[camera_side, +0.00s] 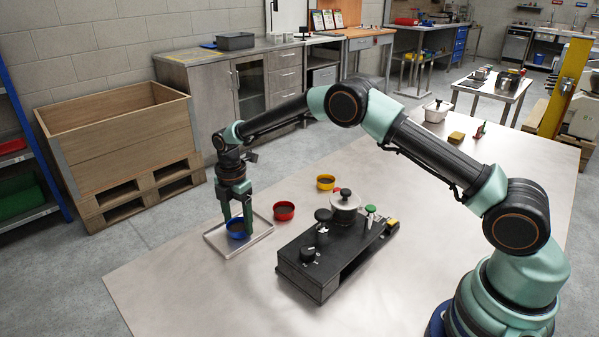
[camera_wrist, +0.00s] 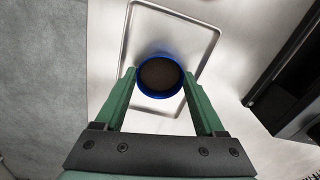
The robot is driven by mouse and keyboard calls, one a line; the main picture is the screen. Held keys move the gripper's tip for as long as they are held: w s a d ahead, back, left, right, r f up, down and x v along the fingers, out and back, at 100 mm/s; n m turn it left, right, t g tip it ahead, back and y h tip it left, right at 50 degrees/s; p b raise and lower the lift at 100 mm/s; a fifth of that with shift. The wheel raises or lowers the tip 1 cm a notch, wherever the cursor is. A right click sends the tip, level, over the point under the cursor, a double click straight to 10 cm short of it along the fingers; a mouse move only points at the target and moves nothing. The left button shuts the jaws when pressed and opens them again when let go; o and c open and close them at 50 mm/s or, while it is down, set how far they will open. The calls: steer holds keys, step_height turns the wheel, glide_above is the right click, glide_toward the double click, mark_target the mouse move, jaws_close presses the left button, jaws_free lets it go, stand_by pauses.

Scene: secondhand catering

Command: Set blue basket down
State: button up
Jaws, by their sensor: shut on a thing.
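The blue basket (camera_side: 237,228) is a small round bowl-like thing with a dark inside. In the side view it is at the metal tray (camera_side: 210,238) near the table's left edge. It also shows in the wrist view (camera_wrist: 160,92), between the green fingers and over the tray (camera_wrist: 128,42). My gripper (camera_side: 236,220) points down and is shut on the blue basket; in the wrist view the fingers (camera_wrist: 160,80) are on both sides of it. I cannot tell whether the basket's underside touches the tray.
A red basket (camera_side: 284,211) and a yellow basket (camera_side: 326,182) stand to the right of the tray. A black stove-like unit (camera_side: 318,285) with a lidded pot (camera_side: 345,206) stands further right. The front left of the table (camera_side: 165,285) is clear.

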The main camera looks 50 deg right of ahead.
steer(key=shift+f, duration=0.15)
steer(key=o, duration=1.4)
steer(key=shift+o, duration=0.2)
